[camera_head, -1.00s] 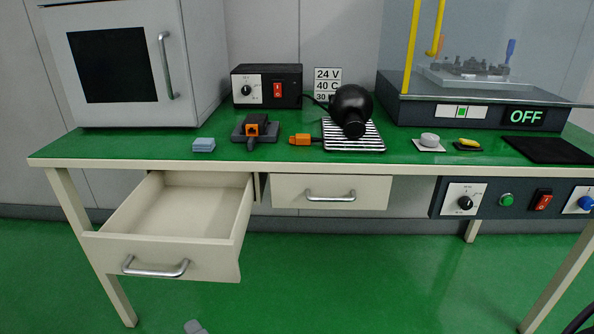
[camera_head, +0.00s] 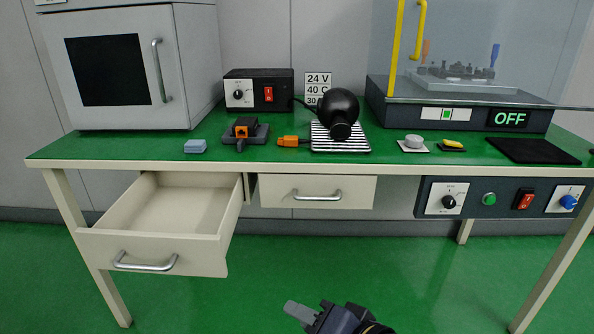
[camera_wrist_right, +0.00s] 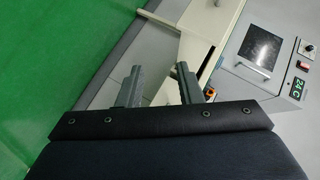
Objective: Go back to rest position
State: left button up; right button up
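My right gripper (camera_head: 297,312) shows at the bottom of the head view, in front of the bench and above the green floor, apart from everything. In the right wrist view my right gripper (camera_wrist_right: 157,82) has its two grey fingers spread with nothing between them. My left gripper is in neither view.
The green-topped bench (camera_head: 270,160) has its left drawer (camera_head: 150,250) pulled out and its middle drawer (camera_head: 317,192) shut.

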jog(key=s+d+f+n+g+h, duration=0.1)
jog(key=s+d+f+g+h, duration=0.2)
jog(key=d, duration=0.6)
jog(key=s+d+f+n+g+h, duration=0.15)
jog(key=s+d+f, duration=0.35)
jog(key=d, duration=0.5)
notch_tip(320, 180, up, 35)
jog(key=s+p, duration=0.1)
jog(key=p, duration=3.3)
jog(key=shift+t+h, duration=0.35)
jog(key=shift+h, duration=0.1)
